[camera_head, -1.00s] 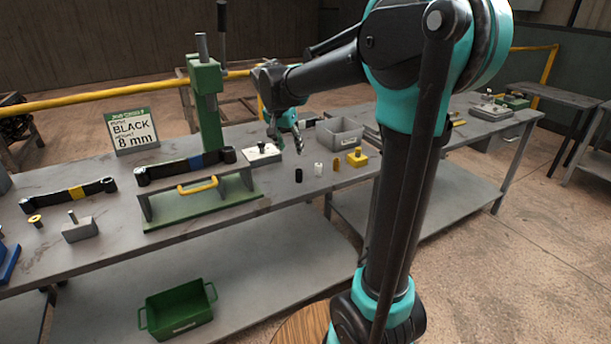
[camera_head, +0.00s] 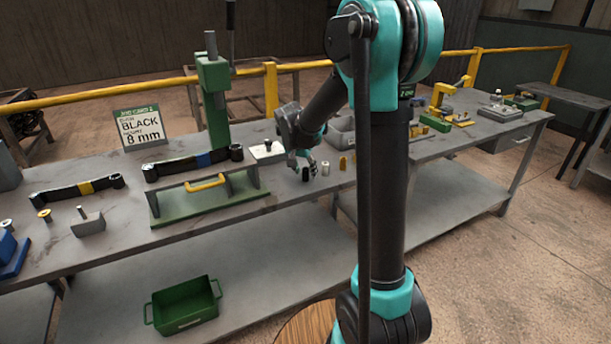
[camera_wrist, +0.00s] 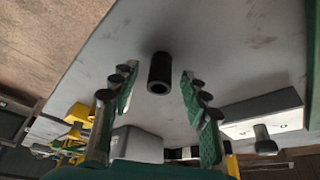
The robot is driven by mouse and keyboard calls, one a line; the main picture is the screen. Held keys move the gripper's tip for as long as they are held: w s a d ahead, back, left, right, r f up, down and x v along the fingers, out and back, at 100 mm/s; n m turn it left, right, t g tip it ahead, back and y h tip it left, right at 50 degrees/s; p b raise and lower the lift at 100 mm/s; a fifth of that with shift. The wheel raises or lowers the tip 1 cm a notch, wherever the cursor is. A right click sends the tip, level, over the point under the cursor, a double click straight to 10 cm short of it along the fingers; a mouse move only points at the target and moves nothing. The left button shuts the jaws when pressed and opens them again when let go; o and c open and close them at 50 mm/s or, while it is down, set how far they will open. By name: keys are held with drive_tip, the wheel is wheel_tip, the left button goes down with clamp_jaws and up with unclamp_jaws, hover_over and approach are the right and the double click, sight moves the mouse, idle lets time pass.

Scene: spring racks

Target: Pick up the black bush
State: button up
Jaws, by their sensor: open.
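The black bush (camera_head: 305,174) stands upright on the bench top, a short dark cylinder. In the wrist view the black bush (camera_wrist: 159,73) shows its hollow end and lies between and ahead of my two fingers. My gripper (camera_head: 306,160) is open and empty, low over the bench right by the bush. In the wrist view my gripper's fingers (camera_wrist: 155,84) stand wide apart on either side, and neither visibly touches the bush.
A green fixture with a yellow handle (camera_head: 206,183) is on the left. A sign (camera_head: 141,128) reads BLACK 8 mm.

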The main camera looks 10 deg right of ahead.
drive_tip(key=shift+f, duration=0.25)
drive_tip(key=shift+c, duration=0.5)
drive_tip(key=c, duration=0.8)
